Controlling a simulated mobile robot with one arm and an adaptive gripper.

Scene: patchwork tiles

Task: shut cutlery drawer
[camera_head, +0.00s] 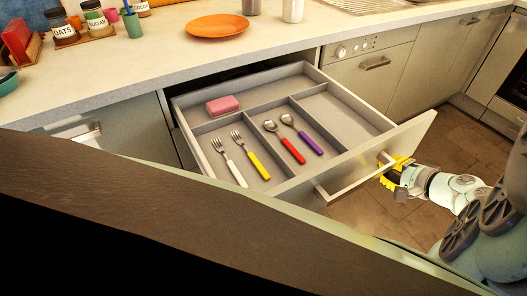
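The cutlery drawer (352,172) stands pulled out below the counter. Its compartments hold two forks with white (236,174) and yellow (258,165) handles, two spoons with red (292,151) and purple (311,144) handles, and a pink block (222,104). A bar handle (345,181) runs across the drawer's front. My gripper (391,176), with yellow fingers, is at the right end of this handle, outside the drawer front. The fingertips are small and partly hidden by the handle, so I cannot tell whether they are closed on it.
The counter (130,74) above holds an orange plate (218,26), labelled jars (62,27) and a green cup (133,25). A dishwasher-like panel (365,62) is right of the drawer. A dark wooden surface (200,225) fills the lower left. Open floor (455,140) lies at right.

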